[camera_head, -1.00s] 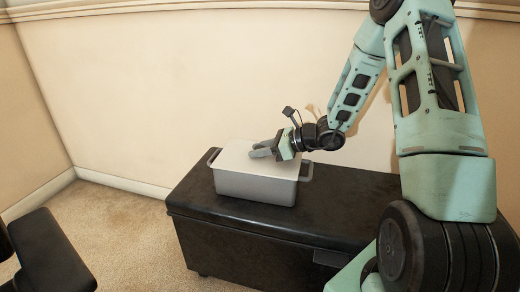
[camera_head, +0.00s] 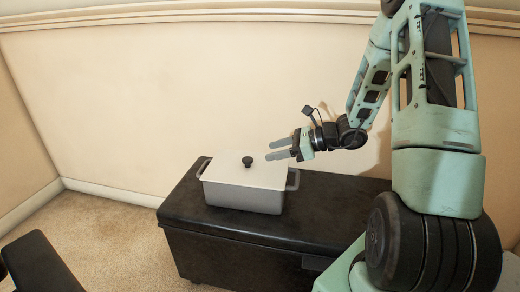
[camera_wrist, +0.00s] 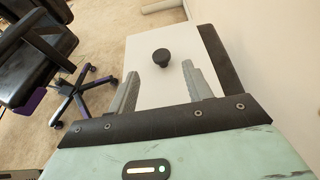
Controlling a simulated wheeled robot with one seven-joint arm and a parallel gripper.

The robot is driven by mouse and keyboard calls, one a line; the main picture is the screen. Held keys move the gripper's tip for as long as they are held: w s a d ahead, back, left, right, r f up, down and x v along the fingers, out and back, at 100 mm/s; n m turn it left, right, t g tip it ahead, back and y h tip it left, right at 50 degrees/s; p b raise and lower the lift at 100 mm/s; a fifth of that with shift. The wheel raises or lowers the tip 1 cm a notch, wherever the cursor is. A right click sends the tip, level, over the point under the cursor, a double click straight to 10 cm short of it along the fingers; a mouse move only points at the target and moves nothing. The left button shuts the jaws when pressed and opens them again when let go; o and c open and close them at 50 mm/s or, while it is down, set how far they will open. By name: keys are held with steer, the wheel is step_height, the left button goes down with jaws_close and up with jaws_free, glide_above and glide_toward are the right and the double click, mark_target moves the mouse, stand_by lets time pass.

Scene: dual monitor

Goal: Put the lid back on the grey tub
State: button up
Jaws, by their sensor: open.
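The grey tub (camera_head: 243,198) stands on a dark chest, with a handle at each end. Its pale lid (camera_head: 230,172) lies on top and appears to cover the opening. A black knob (camera_head: 247,161) stands up from the lid's middle. My gripper (camera_head: 268,151) is open and empty, to the right of the knob and apart from it. In the wrist view the lid (camera_wrist: 150,45) and knob (camera_wrist: 161,57) lie ahead, with the knob in line with the gap between my fingers (camera_wrist: 160,78). The tub's walls are hidden there.
The black chest (camera_head: 320,215) has bare top to the right of the tub. A wall (camera_head: 150,100) rises close behind it. An office chair (camera_wrist: 45,55) with a purple base stands on the carpet to the left in the wrist view.

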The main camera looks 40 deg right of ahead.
steer(key=shift+v, duration=1.25)
steer(key=a+n+g, duration=0.1)
steer(key=a, duration=0.2)
steer(key=a+r+n+g+y, duration=0.1)
steer(key=a+n, duration=0.1)
steer(key=a, duration=0.1)
steer(key=a+n+g+y, duration=0.1)
steer(key=a+n, duration=0.1)
steer(key=a, duration=0.2)
steer(key=shift+s+r+g, duration=0.15)
steer(key=shift+s+g, duration=0.2)
steer(key=shift+g, duration=0.05)
steer(key=s+a+r+n+g+h, duration=0.1)
steer(key=s+a+n+g+h, duration=0.2)
steer(key=s+a+n, duration=0.7)
steer(key=s+a+r+n+g+h, duration=0.2)
steer(key=s+a+n+h, duration=0.5)
steer(key=n, duration=1.3)
steer(key=s+a+g, duration=0.1)
steer(key=s+a, duration=0.3)
steer(key=a, duration=0.2)
steer(key=shift+s+r+n, duration=0.2)
steer(key=shift+n, duration=0.2)
steer(key=shift+a, duration=0.15)
step_height(320, 180, up, 34)
steer(key=p, duration=3.4)
